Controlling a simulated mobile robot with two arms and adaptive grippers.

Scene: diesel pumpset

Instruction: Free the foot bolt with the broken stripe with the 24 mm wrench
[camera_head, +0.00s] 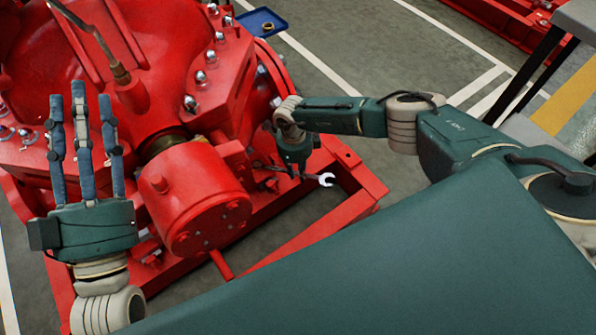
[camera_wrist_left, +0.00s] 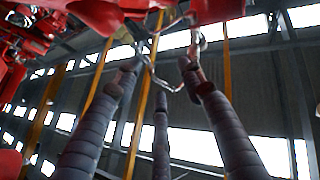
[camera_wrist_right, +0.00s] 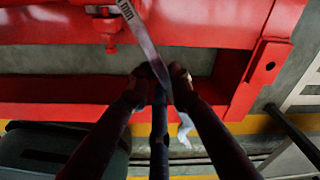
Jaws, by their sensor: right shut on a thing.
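My right gripper (camera_head: 290,172) is shut on a steel wrench beside the red pumpset's base frame. The wrench's open end (camera_head: 326,180) sticks out to the right over the frame in the head view. In the right wrist view the wrench shaft (camera_wrist_right: 146,38) runs between the fingers, with "mm" lettering near the top edge; the size number is not readable. My left gripper (camera_head: 80,100) is open and empty, fingers pointing up, left of the red cylindrical housing. I cannot make out the foot bolt with the broken stripe; a small red fitting (camera_wrist_right: 108,26) shows on the frame.
The red pumpset (camera_head: 195,195) fills the left, its base frame (camera_head: 330,225) running below my right gripper. A blue tray (camera_head: 262,22) lies on the floor behind. A grey bench (camera_head: 575,20) stands at the far right. Floor between pumpset and bench looks clear.

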